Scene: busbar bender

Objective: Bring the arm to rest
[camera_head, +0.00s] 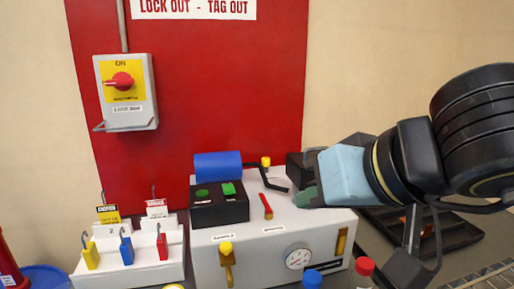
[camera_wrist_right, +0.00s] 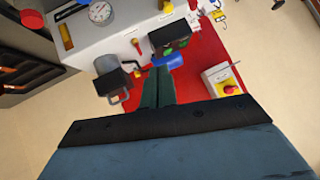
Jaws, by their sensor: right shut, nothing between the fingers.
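My right arm comes in from the right in the head view. My right gripper (camera_head: 305,197) is above the right part of the white bender machine (camera_head: 262,252), close to its black block (camera_head: 297,170). In the wrist view the dark green fingers of the gripper (camera_wrist_right: 158,87) are together with nothing between them. They point toward the machine and the red panel, and appear apart from both. Whether the fingertips touch anything is hard to tell from the head view. My left gripper is not in view.
A black control box (camera_head: 219,207) and blue cylinder (camera_head: 218,165) sit on the machine. A padlock stand (camera_head: 140,272) is at left. A switch box (camera_head: 126,92) hangs on the red panel (camera_head: 220,75). A dark tray (camera_head: 455,235) lies right, under my arm. Bottle caps show in front.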

